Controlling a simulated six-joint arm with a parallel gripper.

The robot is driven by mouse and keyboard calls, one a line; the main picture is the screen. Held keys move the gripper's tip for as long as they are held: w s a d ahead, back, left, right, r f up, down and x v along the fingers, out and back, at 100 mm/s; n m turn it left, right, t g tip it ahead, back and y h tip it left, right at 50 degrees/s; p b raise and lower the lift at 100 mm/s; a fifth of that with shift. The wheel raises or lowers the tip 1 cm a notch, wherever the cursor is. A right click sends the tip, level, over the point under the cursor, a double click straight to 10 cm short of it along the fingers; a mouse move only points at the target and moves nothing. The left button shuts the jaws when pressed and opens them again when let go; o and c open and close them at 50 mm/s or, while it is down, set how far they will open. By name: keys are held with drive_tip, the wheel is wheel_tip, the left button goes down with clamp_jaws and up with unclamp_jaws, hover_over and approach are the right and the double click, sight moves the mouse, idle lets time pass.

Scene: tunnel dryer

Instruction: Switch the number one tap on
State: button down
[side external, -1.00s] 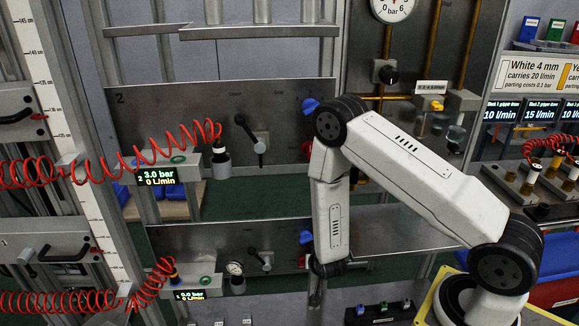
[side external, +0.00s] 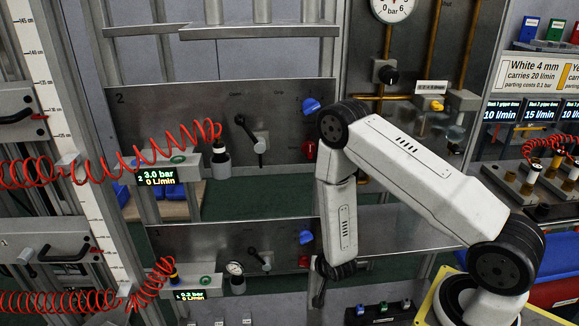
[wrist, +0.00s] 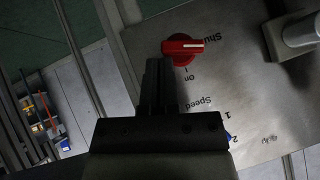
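On the lower panel (side external: 190,240), joined to the hose row marked 1, are a small dark lever (side external: 256,256), a blue knob (side external: 306,237) and a red knob (side external: 304,261). In the wrist view a red knob (wrist: 183,48) shows its white mark lying sideways, with "Shut", "I" and "Speed" lettering near it. My gripper (wrist: 160,64) appears shut and empty, its dark fingertips just below this knob in the picture; whether they touch it I cannot tell. The lower display (side external: 190,295) reads about 0.3 bar.
The upper panel, marked 2 (side external: 120,98), has its own lever (side external: 250,134), blue knob (side external: 311,106) and red knob (side external: 309,150). Its display (side external: 157,175) reads 3.0 bar. Red coiled hoses (side external: 150,150) stretch at left. A grey fitting (wrist: 295,30) sticks out of the panel.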

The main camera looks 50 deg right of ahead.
drive_tip(key=shift+s+d+f, duration=0.15)
drive_tip(key=shift+f, duration=0.1)
drive_tip(key=shift+s+d+f, duration=0.1)
drive_tip(key=shift+d+f, duration=0.05)
drive_tip(key=shift+f, duration=0.6)
drive_tip(key=shift+s+r, duration=0.1)
idle(1.1)
drive_tip(key=v, duration=0.7)
drive_tip(key=shift+s+r, duration=0.15)
drive_tip(key=shift+r, duration=0.05)
drive_tip(key=shift+a+r, duration=0.1)
drive_tip(key=shift+a, duration=0.15)
